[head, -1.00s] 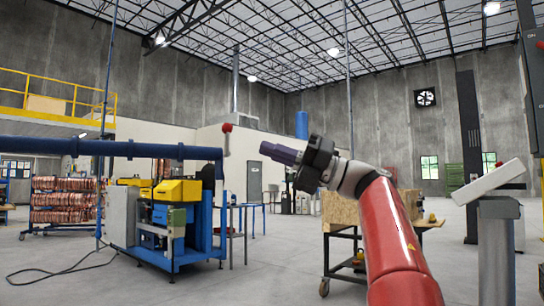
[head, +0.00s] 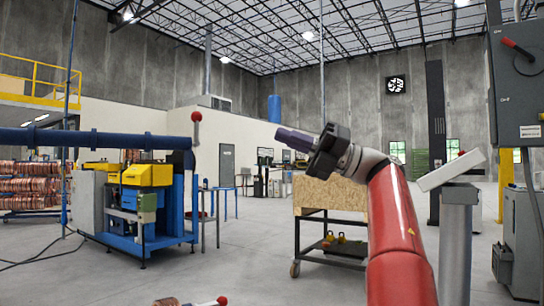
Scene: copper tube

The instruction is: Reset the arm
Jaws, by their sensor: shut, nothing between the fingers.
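My red arm rises from the bottom right of the head view and bends to the left at a white wrist joint. My gripper (head: 293,140) is at its end, dark and purplish, pointing left and slightly up. It is shut with nothing between its fingers. It is raised in free air, and no object touches it.
A wooden crate on a wheeled cart (head: 325,195) stands behind my arm. A blue and yellow machine (head: 145,195) is at left, with a copper tube rack (head: 30,185) beyond. A grey electrical cabinet (head: 517,95) and a post (head: 455,240) stand at right. Open floor lies centrally.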

